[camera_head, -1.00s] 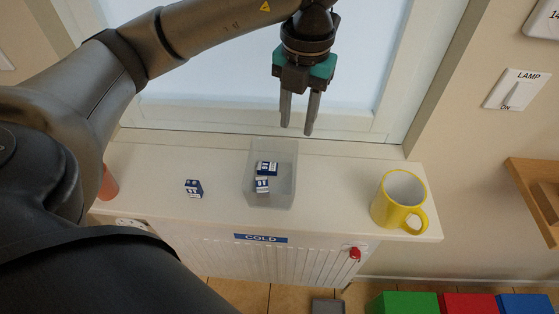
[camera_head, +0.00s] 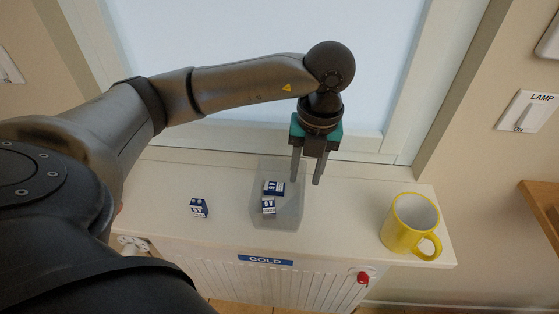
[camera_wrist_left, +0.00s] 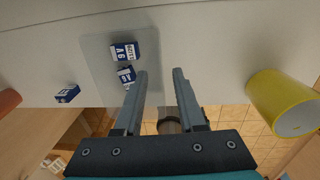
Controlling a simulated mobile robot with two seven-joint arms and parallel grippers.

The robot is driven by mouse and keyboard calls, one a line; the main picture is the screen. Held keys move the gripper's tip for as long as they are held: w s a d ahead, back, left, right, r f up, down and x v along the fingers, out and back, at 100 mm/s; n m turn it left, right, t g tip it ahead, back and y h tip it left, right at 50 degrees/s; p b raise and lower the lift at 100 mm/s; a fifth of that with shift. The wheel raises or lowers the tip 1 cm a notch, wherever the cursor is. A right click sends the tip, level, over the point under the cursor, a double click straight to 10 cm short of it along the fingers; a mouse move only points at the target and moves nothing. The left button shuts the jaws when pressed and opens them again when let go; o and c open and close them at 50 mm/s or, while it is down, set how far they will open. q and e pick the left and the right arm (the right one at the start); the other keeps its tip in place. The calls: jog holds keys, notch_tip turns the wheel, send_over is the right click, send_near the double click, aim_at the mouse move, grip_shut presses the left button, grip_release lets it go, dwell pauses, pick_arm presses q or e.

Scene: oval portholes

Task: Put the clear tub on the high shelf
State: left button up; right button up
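The clear tub (camera_head: 262,222) stands on the white sill below the window, with two blue-and-white batteries (camera_head: 273,188) inside. It also shows in the left wrist view (camera_wrist_left: 98,62). My left gripper (camera_head: 306,182) is open and empty, fingers pointing down at the tub's right side. In the left wrist view its fingers (camera_wrist_left: 159,72) lie to either side of the tub's right wall; I cannot tell whether they reach below the rim. My right gripper is not in view. A wooden ledge (camera_head: 540,212) shows at the right edge; I cannot tell whether it is the high shelf.
A yellow mug (camera_head: 408,224) stands on the sill (camera_head: 345,225) to the right of the tub. A loose battery (camera_head: 199,207) lies to the left. A radiator marked COLD with a red knob (camera_head: 363,277) is below. A LAMP switch (camera_head: 527,111) is on the right wall.

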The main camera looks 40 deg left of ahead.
aim_at(303, 191)
pick_arm(q)
notch_tip(303, 191, down, 6)
jog(key=shift+s+r, duration=0.15)
dwell(0.3)
grip_shut()
dwell(1.3)
